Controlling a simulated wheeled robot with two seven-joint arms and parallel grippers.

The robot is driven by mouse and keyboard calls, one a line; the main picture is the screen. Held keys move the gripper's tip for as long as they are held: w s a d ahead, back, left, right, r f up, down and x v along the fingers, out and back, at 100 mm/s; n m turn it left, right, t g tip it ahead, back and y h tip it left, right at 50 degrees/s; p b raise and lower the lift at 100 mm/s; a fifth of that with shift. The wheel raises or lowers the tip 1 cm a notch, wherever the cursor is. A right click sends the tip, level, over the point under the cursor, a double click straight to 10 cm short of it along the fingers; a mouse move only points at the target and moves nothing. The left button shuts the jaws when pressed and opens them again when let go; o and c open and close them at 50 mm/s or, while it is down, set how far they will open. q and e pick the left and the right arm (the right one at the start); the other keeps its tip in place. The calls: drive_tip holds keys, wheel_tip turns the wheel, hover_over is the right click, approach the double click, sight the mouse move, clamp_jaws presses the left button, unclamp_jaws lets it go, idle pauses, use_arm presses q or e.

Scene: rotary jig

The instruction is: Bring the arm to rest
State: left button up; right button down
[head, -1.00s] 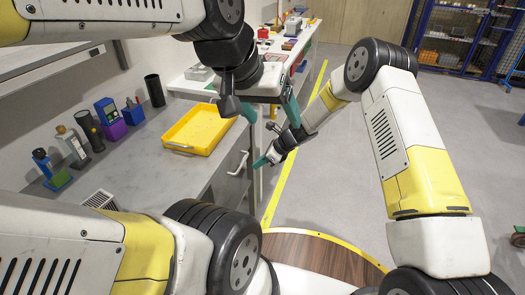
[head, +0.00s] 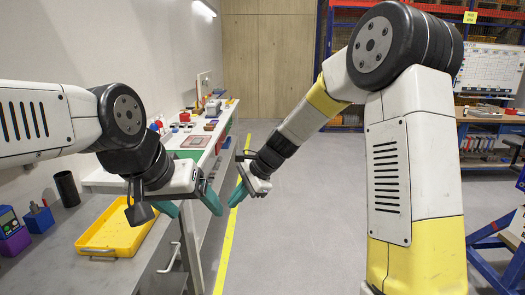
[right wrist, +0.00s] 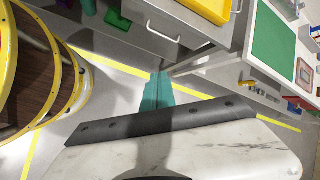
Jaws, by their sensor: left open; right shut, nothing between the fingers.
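My left gripper (head: 190,208) is in the head view, with its two teal fingers spread apart and nothing between them. It hangs above the walkway side of the grey bench, to the right of the yellow tray. My right gripper (head: 238,192) is just to its right, over the floor near the yellow line. Its teal fingers are together and empty. They also show shut in the right wrist view (right wrist: 157,92). My right arm rises on the right side of the head view and reaches down to that gripper. The two grippers look close but apart.
The yellow tray (head: 112,228) lies on the grey bench (head: 62,248), near a black cylinder (head: 67,188). A farther white table (head: 106,179) holds several small parts. A blue-framed stand (head: 490,262) is at right. Grey floor (head: 300,205) is open ahead.

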drive_tip(key=s+d+r+n+t+h, duration=0.2)
drive_tip(key=s+d+r+n, duration=0.4)
drive_tip(key=s+d+r, duration=0.5)
drive_tip(key=s+d+r+n+t+h, duration=0.1)
drive_tip(key=s+d+n, duration=0.4)
drive_tip(key=s+d, duration=0.6)
drive_tip(key=shift+s+d+r+n+t+h, duration=0.2)
drive_tip(key=shift+d+r+n+t+h, duration=0.15)
drive_tip(key=shift+d+t+h, duration=0.45)
